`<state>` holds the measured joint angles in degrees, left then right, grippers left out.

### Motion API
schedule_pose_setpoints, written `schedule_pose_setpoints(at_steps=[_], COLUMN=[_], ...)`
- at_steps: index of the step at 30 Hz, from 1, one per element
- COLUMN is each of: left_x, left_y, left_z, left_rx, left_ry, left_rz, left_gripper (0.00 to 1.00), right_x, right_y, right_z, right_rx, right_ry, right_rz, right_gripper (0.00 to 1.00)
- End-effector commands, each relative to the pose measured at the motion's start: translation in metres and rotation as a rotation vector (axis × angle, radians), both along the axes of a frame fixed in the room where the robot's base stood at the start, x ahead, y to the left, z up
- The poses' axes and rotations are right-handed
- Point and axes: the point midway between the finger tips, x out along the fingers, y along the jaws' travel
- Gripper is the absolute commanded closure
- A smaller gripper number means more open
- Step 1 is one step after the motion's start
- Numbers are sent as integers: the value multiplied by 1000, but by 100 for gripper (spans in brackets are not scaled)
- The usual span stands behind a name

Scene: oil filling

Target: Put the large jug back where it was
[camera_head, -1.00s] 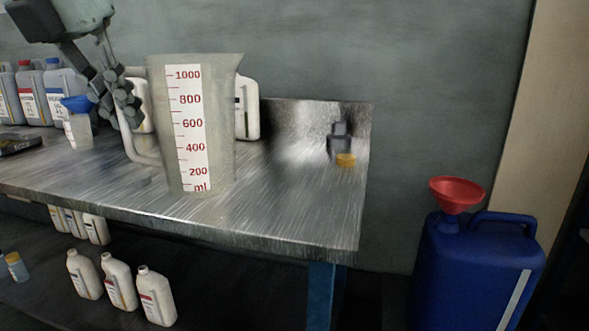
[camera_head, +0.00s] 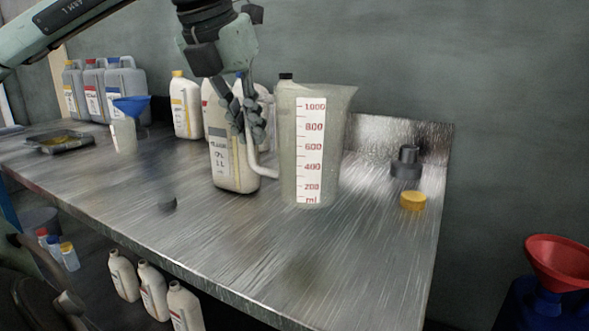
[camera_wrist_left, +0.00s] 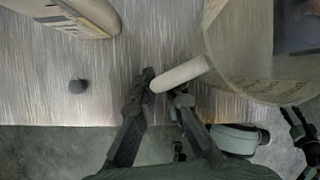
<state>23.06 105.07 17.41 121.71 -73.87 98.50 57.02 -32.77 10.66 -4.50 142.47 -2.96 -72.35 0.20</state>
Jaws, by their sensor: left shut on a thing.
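The large jug (camera_head: 332,150), clear grey with a white ml scale in red figures, is upright near the right part of the metal workbench. Its base is at or just above the bench top; I cannot tell whether it touches. My left gripper (camera_head: 246,122) is shut on the jug's handle, at the jug's left side. In the left wrist view the fingertips (camera_wrist_left: 164,90) close around the pale handle (camera_wrist_left: 180,75), and the jug (camera_wrist_left: 238,45) is at the right. Part of my right gripper (camera_wrist_left: 300,135) seems to show at the right edge there; its jaws are unclear.
A labelled oil bottle (camera_head: 233,165) stands close to the jug's left. Other bottles (camera_head: 186,107) stand behind. A dark cap (camera_head: 168,203) lies left; a yellow cap (camera_head: 413,201) and a dark stopper (camera_head: 406,165) stand right. The front bench top is clear. A red funnel (camera_head: 556,262) is at lower right.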

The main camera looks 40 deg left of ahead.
Motion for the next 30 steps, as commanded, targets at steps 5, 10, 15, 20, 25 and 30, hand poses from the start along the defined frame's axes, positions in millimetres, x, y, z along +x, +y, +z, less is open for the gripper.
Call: schedule_pose_setpoints(at_steps=[5, 10, 15, 20, 25, 30], left_x=[36, 58, 63, 63, 63, 63], left_y=[-3, -5, -6, -6, -6, -6], left_z=[-22, -34, -43, -67, -78, -78], left_rx=[2, 0, -2, -4, -2, -1], left_ry=[6, 1, -1, -2, -3, 0], left_rz=[3, 3, 1, -1, 1, 2], left_gripper=[100, 100, 100, 100, 100, 89], right_x=[-30, -46, -49, -40, -36, -36], right_y=[-25, -36, -37, -32, -29, -29], right_z=[-10, -16, -18, -16, -14, -14], right_rx=[-48, -70, -73, -62, -56, -56], right_ry=[150, 222, 234, 197, 178, 177], right_rz=[-53, -79, -84, -70, -63, -63], right_gripper=[60, 60, 60, 60, 60, 60])
